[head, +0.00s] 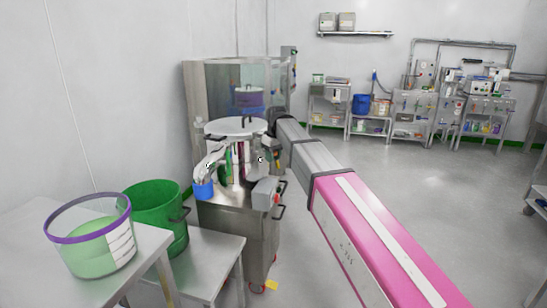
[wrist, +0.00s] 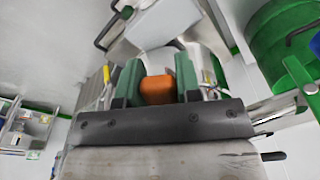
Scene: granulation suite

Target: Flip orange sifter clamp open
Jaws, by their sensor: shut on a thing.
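The orange sifter clamp (wrist: 157,90) shows in the wrist view between the green fingers of my gripper (wrist: 158,85). My gripper is shut on it, with one finger on each side. The sifter machine (head: 236,128) stands at the middle left in the head view, a steel unit with a round pale top. My arm reaches to it from the lower right. In the head view my gripper and the clamp are hidden behind the arm and machine parts, so I cannot tell the clamp's angle there.
A clear tub with a purple rim (head: 90,238) stands on a steel table at the left. A green bucket (head: 158,215) stands beside it and also shows in the wrist view (wrist: 285,40). Shelves with supplies (head: 395,115) line the back wall.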

